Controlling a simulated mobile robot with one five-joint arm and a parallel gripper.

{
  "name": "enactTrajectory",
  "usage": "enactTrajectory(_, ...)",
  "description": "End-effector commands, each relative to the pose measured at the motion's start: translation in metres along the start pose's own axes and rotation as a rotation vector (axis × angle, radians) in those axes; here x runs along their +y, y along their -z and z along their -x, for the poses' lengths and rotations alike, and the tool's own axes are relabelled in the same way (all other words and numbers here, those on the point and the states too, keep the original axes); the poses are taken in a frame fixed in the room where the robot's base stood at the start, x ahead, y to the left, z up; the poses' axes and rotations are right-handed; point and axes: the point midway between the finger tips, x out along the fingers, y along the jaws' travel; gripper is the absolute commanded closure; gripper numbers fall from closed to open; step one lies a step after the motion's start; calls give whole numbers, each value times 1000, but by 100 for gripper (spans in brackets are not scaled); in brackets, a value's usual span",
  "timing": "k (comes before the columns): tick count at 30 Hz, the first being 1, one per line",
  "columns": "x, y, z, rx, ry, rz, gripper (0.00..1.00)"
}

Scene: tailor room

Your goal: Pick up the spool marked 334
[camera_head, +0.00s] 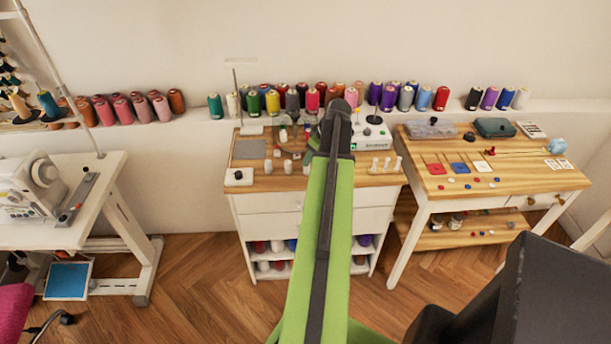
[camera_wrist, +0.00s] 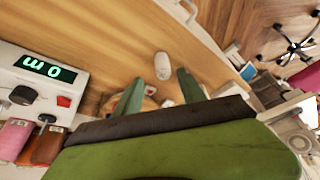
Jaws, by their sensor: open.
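Several small pale spools (camera_head: 268,167) stand on the wooden top of the middle cabinet (camera_head: 262,184) in the head view. No marking on them is legible, so I cannot tell which is 334. In the wrist view one small whitish spool (camera_wrist: 162,66) stands on the wood, just beyond the gap between my fingertips. My gripper (camera_wrist: 158,88) is open, with its two green fingers apart and nothing between them. In the head view my green arm reaches over the cabinet and hides part of its top.
A white device with a green display (camera_wrist: 48,72) and red switch stands on the left in the wrist view. Thread cones (camera_head: 273,103) line the ledge behind. A second worktable (camera_head: 500,195) is at right, and a sewing machine (camera_head: 35,190) at left. Bare floor lies between.

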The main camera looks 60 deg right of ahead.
Motion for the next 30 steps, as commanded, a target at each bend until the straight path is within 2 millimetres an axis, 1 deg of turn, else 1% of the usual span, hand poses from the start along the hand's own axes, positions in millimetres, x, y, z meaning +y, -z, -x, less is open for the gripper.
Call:
enactTrajectory(2, -1, -1, -8, 0, 0, 1, 52)
enactTrajectory(9, -5, -3, -49, 0, 0, 2, 52)
enactTrajectory(12, -5, -1, -54, 0, 0, 1, 52)
enactTrajectory(17, -6, 0, -50, 0, 0, 1, 52)
enactTrajectory(20, -6, 0, -50, 0, 0, 1, 63)
enactTrajectory(28, -6, 0, -50, 0, 0, 1, 98)
enactTrajectory(30, -6, 0, -50, 0, 0, 1, 100)
